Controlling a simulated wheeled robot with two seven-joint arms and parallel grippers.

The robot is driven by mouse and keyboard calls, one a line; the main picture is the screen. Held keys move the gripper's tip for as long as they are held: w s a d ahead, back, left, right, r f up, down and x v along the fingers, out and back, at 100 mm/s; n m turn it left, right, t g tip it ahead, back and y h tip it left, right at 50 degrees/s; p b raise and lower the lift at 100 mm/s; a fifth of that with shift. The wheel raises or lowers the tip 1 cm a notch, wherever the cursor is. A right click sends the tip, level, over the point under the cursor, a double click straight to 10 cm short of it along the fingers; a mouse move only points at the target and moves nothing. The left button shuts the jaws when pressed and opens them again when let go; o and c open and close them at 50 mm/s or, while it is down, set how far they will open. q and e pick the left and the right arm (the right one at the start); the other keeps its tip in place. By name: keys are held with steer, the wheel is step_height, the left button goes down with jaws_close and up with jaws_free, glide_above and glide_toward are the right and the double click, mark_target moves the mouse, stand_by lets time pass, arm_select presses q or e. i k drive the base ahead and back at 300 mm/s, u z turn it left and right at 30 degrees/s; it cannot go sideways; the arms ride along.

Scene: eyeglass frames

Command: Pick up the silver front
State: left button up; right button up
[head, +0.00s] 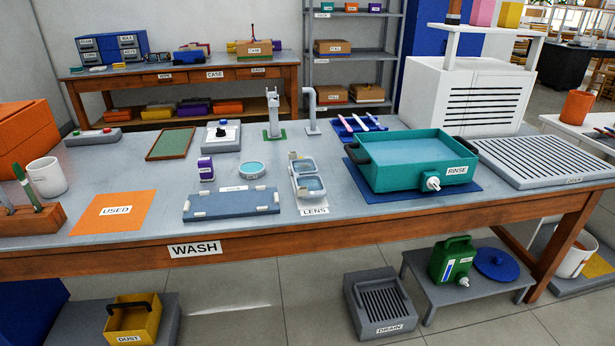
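I cannot make out a silver eyeglass front for certain in the head view. A grey two-well holder (307,177) with pale blue wells stands at the middle of the wash table, on a white card marked LENS (314,211). A flat blue-grey pad (232,204) with several small white blocks along its edges lies to its left; no frame is clear on it. Neither of my grippers is in view.
On the wash table (330,232) are a teal RINSE basin (375,178), a grey DRAIN rack (535,160), an orange USED mat (112,212), a white mug (47,177), a purple bottle (206,169) and a round blue dish (251,169).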

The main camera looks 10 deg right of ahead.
mark_target(309, 184)
steer(key=z, duration=2.1)
steer(key=i, duration=1.95)
steer(key=u, duration=3.3)
